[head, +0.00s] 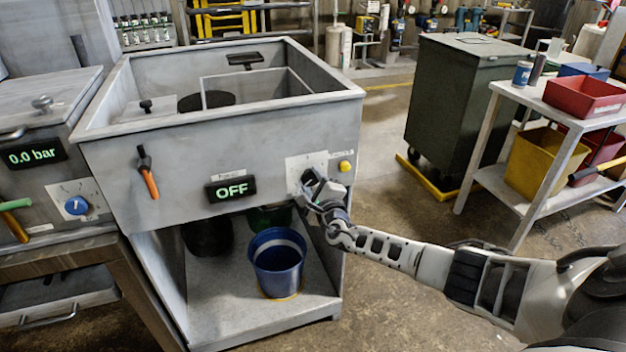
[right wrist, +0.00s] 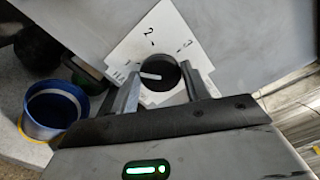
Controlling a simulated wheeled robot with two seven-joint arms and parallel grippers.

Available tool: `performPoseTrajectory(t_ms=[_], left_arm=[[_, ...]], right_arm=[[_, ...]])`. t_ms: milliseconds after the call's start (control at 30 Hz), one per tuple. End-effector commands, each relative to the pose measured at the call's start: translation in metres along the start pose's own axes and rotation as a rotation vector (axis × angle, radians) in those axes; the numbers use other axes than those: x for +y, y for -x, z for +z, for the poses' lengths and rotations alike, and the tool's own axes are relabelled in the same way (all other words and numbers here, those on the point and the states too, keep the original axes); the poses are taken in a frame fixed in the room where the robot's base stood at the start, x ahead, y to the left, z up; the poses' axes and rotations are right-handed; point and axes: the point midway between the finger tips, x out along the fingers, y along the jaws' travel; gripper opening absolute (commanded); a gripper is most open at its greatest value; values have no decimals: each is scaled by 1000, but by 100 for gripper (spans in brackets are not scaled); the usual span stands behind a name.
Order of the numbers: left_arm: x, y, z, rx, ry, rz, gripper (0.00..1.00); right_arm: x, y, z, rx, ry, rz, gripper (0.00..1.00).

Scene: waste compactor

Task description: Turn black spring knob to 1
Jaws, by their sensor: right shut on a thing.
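The black spring knob (right wrist: 163,70) sits on a white dial plate (right wrist: 140,47) in the right wrist view. Its white pointer line points left in that view, toward the plate's left corner. In the head view my right gripper (head: 314,186) covers the knob on the machine's front panel (head: 272,153). My left gripper is out of view.
A display (head: 231,189) beside the plate reads OFF. A yellow button (head: 345,166) is just right of the plate. An orange-handled lever (head: 149,179) hangs further left. A blue bucket (head: 278,262) stands on the shelf below. A dark bin (head: 455,110) stands to the right.

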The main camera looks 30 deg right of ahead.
Motion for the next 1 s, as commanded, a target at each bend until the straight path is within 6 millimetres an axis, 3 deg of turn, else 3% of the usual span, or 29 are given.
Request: performPoseTrajectory(t_ms=[333, 867, 900, 933, 1000], left_arm=[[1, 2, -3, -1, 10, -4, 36], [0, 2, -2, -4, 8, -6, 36], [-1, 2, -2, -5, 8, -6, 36], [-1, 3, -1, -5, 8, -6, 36], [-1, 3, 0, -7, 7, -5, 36]], right_arm=[[1, 0, 0, 1, 130, 2, 24], [2, 0, -1, 1, 152, 2, 24], [2, 0, -1, 0, 152, 2, 58], [1, 0, -1, 0, 151, 2, 66], [1, 0, -1, 0, 150, 2, 67]])
